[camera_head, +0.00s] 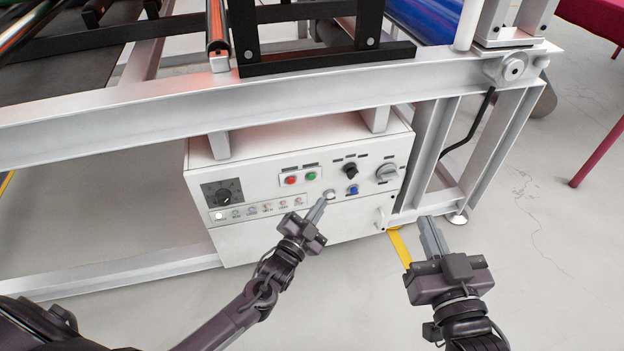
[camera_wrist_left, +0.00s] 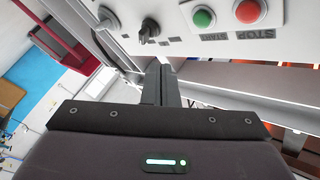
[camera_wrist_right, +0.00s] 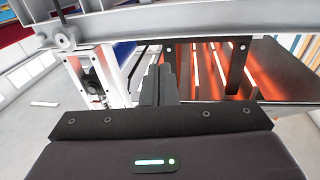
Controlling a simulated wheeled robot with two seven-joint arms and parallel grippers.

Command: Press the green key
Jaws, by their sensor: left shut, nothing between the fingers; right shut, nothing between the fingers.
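The green key (camera_head: 311,176) is a small round button on the white control box, just right of the red button (camera_head: 290,180). In the left wrist view the green key (camera_wrist_left: 203,18) shows at the top, left of the red button (camera_wrist_left: 248,11) marked STOP. My left gripper (camera_head: 319,208) is shut and empty, its tips in front of the panel, below the green key and close to a white round button (camera_head: 329,194); I cannot tell whether it touches. My right gripper (camera_head: 432,232) is shut and empty, right of the box. Its fingers also show in the right wrist view (camera_wrist_right: 158,82).
The control box (camera_head: 240,240) hangs under a metal frame beam (camera_head: 280,95). It also carries a black knob (camera_head: 350,171), a grey rotary switch (camera_head: 387,173), a blue button (camera_head: 352,190) and a left dial (camera_head: 223,196). A frame leg (camera_head: 500,155) stands right of it. Floor is open at right.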

